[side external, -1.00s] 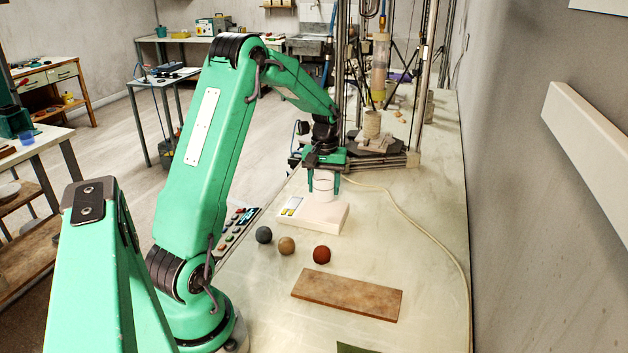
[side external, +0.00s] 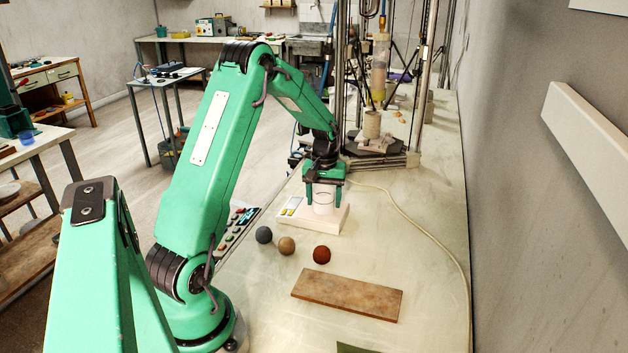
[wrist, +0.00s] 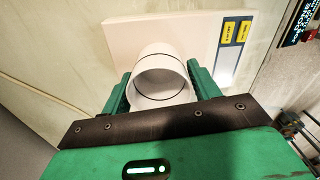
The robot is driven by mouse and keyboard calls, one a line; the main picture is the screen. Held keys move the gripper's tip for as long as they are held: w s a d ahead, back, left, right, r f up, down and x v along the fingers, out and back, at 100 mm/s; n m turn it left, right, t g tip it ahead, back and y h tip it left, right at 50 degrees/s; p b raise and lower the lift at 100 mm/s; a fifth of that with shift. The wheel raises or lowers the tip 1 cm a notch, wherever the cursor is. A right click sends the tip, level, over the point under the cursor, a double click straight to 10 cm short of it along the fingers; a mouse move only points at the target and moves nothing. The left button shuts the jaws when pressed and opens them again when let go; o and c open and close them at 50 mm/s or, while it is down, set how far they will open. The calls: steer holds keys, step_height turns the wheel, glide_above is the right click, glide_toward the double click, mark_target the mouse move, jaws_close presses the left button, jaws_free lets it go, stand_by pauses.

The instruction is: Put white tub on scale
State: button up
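The white tub (side external: 323,198) is upright between the green fingers of my gripper (side external: 323,194), low over the white scale (side external: 333,222). Its base looks to be at the scale's top, but I cannot tell whether it touches. In the wrist view the tub (wrist: 160,75) shows its open rim and a dark line around its side. A finger of my gripper (wrist: 160,82) is against each side of it. The scale (wrist: 128,35) lies beneath, with yellow labels on a blue-edged panel.
Grey (side external: 264,235), tan (side external: 287,246) and red (side external: 321,254) balls lie in front of the scale. A brown slab (side external: 347,294) lies nearer. A pale cable (side external: 412,223) runs along the right. A frame with a clay piece (side external: 372,124) stands behind.

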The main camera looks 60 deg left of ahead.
steer(key=shift+o, duration=0.8)
steer(key=shift+r, duration=0.1)
step_height(320, 180, up, 12)
steer(key=shift+r, duration=0.15)
stand_by(0.6)
